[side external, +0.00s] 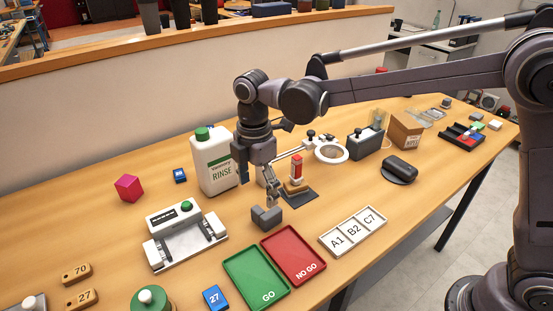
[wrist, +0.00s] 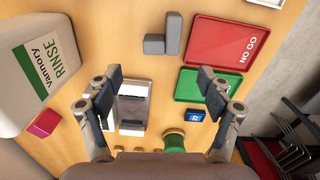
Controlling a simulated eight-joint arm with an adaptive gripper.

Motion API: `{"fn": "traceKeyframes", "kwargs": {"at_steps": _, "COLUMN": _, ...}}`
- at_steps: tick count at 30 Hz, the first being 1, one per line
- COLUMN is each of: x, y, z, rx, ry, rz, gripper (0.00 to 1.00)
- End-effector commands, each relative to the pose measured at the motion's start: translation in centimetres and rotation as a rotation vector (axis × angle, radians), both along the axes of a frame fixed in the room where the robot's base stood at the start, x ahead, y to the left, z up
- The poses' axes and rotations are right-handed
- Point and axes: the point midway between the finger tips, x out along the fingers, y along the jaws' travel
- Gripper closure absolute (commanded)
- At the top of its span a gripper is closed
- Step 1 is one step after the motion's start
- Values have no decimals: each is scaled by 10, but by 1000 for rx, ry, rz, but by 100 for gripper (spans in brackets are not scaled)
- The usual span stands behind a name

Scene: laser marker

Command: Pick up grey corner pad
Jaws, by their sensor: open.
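The grey corner pad (side external: 266,219) is an L-shaped block lying on the wooden table, just behind the green and red trays. It also shows in the wrist view (wrist: 166,40), at the top centre, beyond my fingertips. My gripper (side external: 272,190) is above the table, just above and behind the pad in the side view. In the wrist view my gripper (wrist: 160,80) has its fingers spread wide with nothing between them. The pad appears apart from the fingers.
The white rinse bottle (side external: 213,160) stands close to my gripper on its left. A red-and-white stamp (side external: 296,169) and a ring magnifier (side external: 331,152) stand to the right. The green GO tray (side external: 262,280) and red NO GO tray (side external: 293,257) lie in front. A white fixture (side external: 183,235) sits left.

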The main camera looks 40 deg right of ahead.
Motion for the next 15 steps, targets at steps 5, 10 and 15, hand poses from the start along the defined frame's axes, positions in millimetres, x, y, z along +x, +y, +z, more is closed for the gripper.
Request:
{"fn": "traceKeyframes", "kwargs": {"at_steps": 5, "x": 0, "y": 0, "z": -25, "rx": 0, "ry": -1, "rz": -2, "gripper": 21}}
{"fn": "traceKeyframes", "kwargs": {"at_steps": 10, "x": 0, "y": 0, "z": -36, "rx": 1, "ry": -2, "rz": -3, "gripper": 21}}
{"fn": "traceKeyframes", "kwargs": {"at_steps": 15, "x": -1, "y": 0, "z": -52, "rx": 1, "ry": -2, "rz": -4, "gripper": 21}}
